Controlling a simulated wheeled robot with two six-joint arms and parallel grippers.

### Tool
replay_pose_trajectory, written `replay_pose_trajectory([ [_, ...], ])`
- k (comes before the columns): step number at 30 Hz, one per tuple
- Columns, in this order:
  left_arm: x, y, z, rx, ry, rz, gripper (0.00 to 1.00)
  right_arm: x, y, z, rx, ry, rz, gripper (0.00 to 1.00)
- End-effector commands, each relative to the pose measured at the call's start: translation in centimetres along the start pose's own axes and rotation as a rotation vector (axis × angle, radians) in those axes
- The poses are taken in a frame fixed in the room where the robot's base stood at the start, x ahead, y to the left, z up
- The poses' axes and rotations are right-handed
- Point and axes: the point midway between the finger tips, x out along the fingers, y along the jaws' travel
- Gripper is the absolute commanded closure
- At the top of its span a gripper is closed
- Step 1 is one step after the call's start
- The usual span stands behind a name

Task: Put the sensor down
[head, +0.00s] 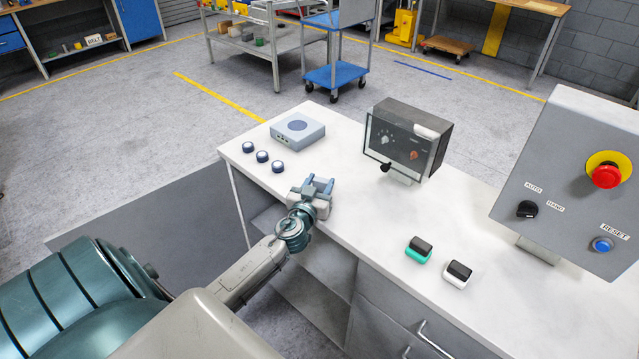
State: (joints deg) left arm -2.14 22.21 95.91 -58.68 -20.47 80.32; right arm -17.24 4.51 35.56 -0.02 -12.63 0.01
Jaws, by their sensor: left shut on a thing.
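My left gripper (318,187) is over the left front part of the white worktop (340,232), its blue fingers pointing away from me. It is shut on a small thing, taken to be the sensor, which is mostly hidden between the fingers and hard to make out. I cannot tell whether that thing touches the worktop. My right gripper is not in view.
A dark panel box (407,140) stands behind right. Two small black-topped blocks (418,249) and a control console (570,180) are right. The worktop between is clear.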

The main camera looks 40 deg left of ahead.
Motion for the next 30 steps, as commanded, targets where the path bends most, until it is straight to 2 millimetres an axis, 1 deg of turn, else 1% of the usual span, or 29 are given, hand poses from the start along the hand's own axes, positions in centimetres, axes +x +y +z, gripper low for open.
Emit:
replay_pose_trajectory([
  [6,0.0,0.0,0.0,0.000,0.001,0.000,0.78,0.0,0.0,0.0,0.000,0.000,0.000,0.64],
  [10,0.0,0.0,0.3,-0.001,0.001,0.000,0.78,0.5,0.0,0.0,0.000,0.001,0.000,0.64],
  [11,0.0,0.0,0.2,-0.001,0.001,0.000,0.50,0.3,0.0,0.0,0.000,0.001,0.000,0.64],
  [13,0.0,0.0,0.1,-0.001,0.001,0.000,0.36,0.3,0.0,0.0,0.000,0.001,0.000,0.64],
  [14,0.0,0.0,0.1,-0.001,0.001,0.000,0.34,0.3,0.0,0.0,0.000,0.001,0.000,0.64],
  [21,0.0,0.0,0.1,0.000,0.001,0.000,0.34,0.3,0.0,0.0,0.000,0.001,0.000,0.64],
  [25,-0.1,0.0,-0.3,0.001,0.000,0.000,0.34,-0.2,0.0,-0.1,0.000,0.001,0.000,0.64],
  [26,-0.4,0.0,0.1,0.001,0.000,0.001,0.34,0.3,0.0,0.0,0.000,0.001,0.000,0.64],
  [30,-2.7,0.0,0.4,0.000,0.000,0.002,0.34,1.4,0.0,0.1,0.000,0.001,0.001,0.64],
])
